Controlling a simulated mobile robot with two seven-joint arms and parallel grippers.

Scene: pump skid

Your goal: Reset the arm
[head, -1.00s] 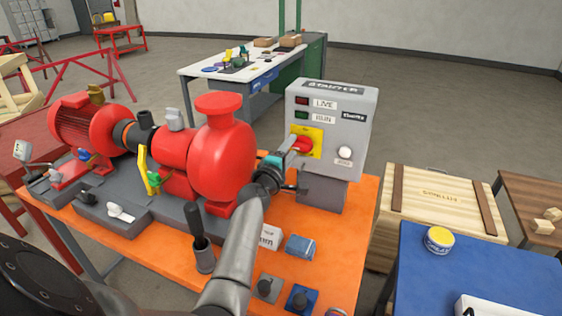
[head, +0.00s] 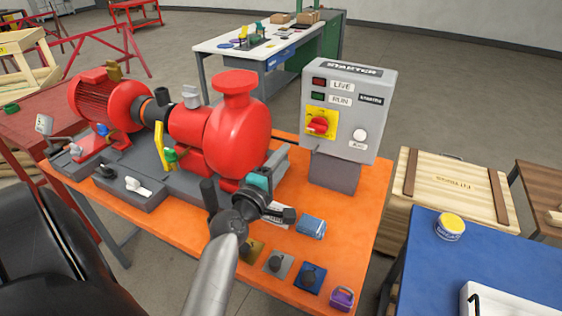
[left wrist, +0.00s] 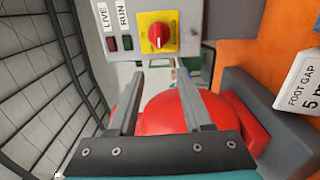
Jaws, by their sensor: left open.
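My left gripper (head: 281,158) is open and empty, in front of the red pump (head: 237,130) and apart from the starter box. Its two fingers stand wide apart in the left wrist view (left wrist: 158,68). The grey starter box (head: 345,105) stands at the back right of the orange bench. Its red rotary switch (head: 319,125) on a yellow plate is uncovered; it also shows in the left wrist view (left wrist: 158,34), beyond the fingertips. My right gripper is not in view.
The orange bench (head: 352,233) carries the red motor (head: 100,100), small blocks with black knobs and a purple padlock-like item (head: 342,298) along its front. A wooden crate (head: 450,190) and a blue table (head: 480,265) stand at the right.

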